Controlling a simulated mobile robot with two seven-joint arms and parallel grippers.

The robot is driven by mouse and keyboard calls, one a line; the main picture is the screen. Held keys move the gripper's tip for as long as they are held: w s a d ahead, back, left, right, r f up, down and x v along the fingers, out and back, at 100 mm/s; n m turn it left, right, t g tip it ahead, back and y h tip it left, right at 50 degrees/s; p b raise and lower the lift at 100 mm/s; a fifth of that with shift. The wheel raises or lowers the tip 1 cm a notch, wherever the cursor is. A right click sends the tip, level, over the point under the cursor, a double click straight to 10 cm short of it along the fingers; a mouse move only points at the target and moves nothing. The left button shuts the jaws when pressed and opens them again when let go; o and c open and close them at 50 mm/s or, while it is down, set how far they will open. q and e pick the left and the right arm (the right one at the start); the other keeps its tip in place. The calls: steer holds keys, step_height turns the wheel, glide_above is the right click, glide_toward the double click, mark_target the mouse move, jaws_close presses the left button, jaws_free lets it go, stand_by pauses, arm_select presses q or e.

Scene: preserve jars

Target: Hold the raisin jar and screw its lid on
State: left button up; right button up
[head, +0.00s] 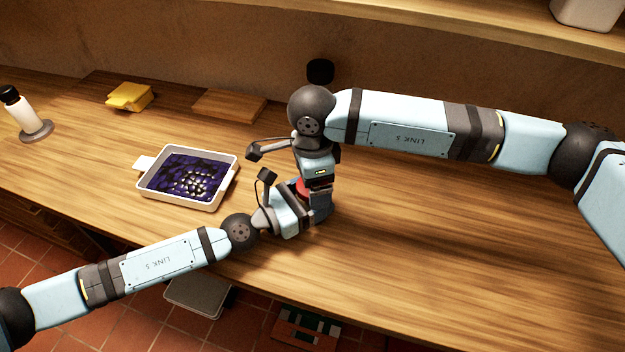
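A small part of a red lid (301,186) shows between my two grippers, over the wooden table. The jar below it is almost wholly hidden by the grippers, so I cannot tell its contents or how the lid sits on it. My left gripper (312,212) comes in low from the left, at the jar's place. My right gripper (313,186) points down from above, right at the red lid. The fingers of both are hidden or too small to read, so I cannot tell whether either is shut.
A white two-handled dish (214,202) with a dark purple, speckled inside stands left of the grippers. Behind are a wooden board (228,106), a yellow block-like item (129,97), and a black round-topped thing (320,70). A white bottle (20,112) stands far left. The table's right is clear.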

step_height(320, 180, up, 4)
steer(key=shift+f, duration=0.1)
steer(key=shift+c, duration=0.4)
steer(key=r+n, duration=0.1)
steer(key=n, duration=0.2)
steer(key=shift+r, duration=0.4)
steer(key=r+n, duration=0.1)
steer(key=n, duration=0.2)
steer(key=shift+r+n, duration=0.35)
steer(key=shift+n, duration=0.05)
steer(key=shift+f, duration=0.15)
steer(key=shift+f, duration=3.9)
